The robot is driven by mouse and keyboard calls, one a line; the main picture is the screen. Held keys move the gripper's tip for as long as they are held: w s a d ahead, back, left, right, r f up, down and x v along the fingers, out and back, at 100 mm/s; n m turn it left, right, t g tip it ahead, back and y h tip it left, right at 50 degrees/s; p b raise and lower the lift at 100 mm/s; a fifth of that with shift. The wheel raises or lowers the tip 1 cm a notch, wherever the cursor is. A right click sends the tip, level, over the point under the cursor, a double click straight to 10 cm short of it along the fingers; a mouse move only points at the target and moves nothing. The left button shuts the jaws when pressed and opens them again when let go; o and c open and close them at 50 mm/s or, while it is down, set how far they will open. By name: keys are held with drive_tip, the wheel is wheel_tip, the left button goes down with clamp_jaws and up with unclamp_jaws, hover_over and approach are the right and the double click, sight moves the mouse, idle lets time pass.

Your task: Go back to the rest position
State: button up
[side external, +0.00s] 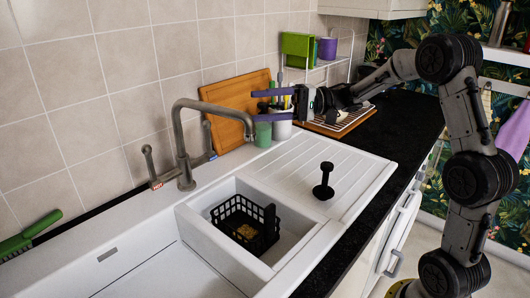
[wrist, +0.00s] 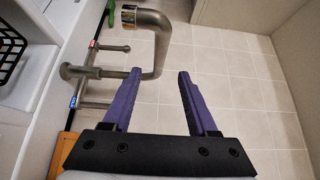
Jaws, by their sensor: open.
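My gripper (side external: 258,105) is raised in front of the tiled wall, above the back of the sink. Its purple fingers point left toward the faucet (side external: 187,140). In the wrist view the two fingers (wrist: 159,74) are spread apart with nothing between them. The faucet (wrist: 155,45) shows beyond the fingertips there. My arm reaches in from the right in the side external view.
The white sink (side external: 170,215) holds a black basket (side external: 225,215) with something yellowish in it. A black plunger-like tool (side external: 324,180) stands on the drainboard. A wooden board (side external: 225,108), green cup (side external: 263,133) and white container (side external: 282,129) stand behind. A green-handled brush (side external: 35,232) lies far left.

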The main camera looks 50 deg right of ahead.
wheel_tip(320, 180, up, 6)
drive_tip(key=w+d+t+h, duration=0.1)
drive_tip(key=w+t+h, duration=0.2)
drive_tip(key=t+h, duration=0.4)
drive_tip(key=s+d+g+h, duration=0.2)
drive_tip(key=s+d+h, duration=0.2)
drive_tip(key=s+h, duration=0.4)
drive_tip(key=s+a+f+n+g, duration=0.2)
drive_tip(key=s+f, duration=0.3)
drive_tip(key=s, duration=0.3)
drive_tip(key=s+a+f+n+g, duration=0.2)
drive_tip(key=s+a+f+g, duration=0.1)
drive_tip(key=s+f, duration=0.3)
drive_tip(key=s+a+f+n+g, duration=0.2)
drive_tip(key=s+f+n+g, duration=0.1)
drive_tip(key=s, duration=0.8)
wheel_tip(320, 180, down, 2)
drive_tip(key=shift+a+f+g, duration=0.15)
drive_tip(key=shift+a+g, duration=0.05)
drive_tip(key=shift+g, duration=0.7)
